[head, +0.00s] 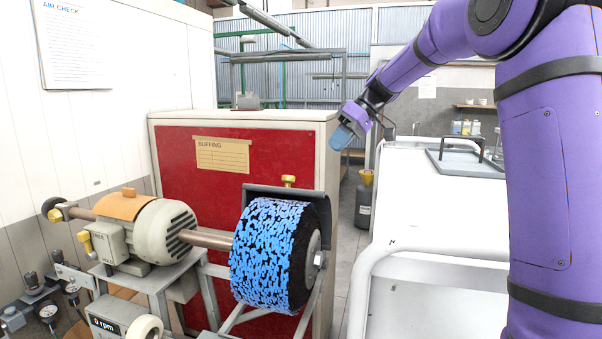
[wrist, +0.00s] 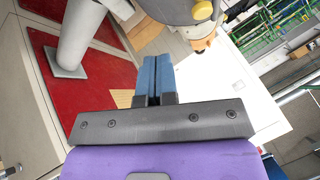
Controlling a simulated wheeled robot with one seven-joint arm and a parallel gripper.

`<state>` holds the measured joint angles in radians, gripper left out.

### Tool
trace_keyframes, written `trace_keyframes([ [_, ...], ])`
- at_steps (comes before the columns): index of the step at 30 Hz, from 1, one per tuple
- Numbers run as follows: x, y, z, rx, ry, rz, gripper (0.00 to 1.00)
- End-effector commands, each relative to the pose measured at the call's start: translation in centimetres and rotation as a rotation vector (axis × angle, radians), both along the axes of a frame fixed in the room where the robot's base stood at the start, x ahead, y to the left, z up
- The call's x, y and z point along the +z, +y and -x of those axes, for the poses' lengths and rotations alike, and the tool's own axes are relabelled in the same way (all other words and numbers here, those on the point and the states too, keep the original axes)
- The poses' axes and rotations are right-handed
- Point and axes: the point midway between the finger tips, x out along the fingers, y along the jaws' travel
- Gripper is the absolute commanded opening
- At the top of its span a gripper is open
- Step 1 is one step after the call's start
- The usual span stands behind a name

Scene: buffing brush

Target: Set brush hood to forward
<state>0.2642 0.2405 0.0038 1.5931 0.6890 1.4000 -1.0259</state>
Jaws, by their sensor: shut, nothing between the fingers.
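The brush hood (head: 262,190) is a dark plate over the top and back of the brush, with a yellow knob (head: 289,181) on top. The buffing brush (head: 262,258) is a wide drum with blue and black bristles, on the motor's shaft. My gripper (head: 341,138) is above and to the right of the hood in the picture, apart from it. Its blue fingers (wrist: 152,80) are together and empty in the wrist view. I cannot clearly make out the hood in the wrist view.
The grey motor (head: 160,230) stands left of the brush. A red-fronted cabinet (head: 170,165) is behind them. A white bench with a tubular rail (head: 362,265) is at the right. Gauges and a "0 rpm" display (head: 104,326) are at the lower left. Open air surrounds my gripper.

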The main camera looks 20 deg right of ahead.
Motion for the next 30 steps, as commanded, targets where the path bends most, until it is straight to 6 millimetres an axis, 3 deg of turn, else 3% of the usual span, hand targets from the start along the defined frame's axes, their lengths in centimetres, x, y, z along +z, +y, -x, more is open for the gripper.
trace_keyframes([
  [11,-0.7,0.6,-0.1,0.000,0.001,0.000,0.00],
  [27,-8.0,6.4,-1.2,0.000,0.004,0.001,0.00],
  [30,-7.4,7.8,-0.4,0.002,-0.001,0.001,0.00],
])
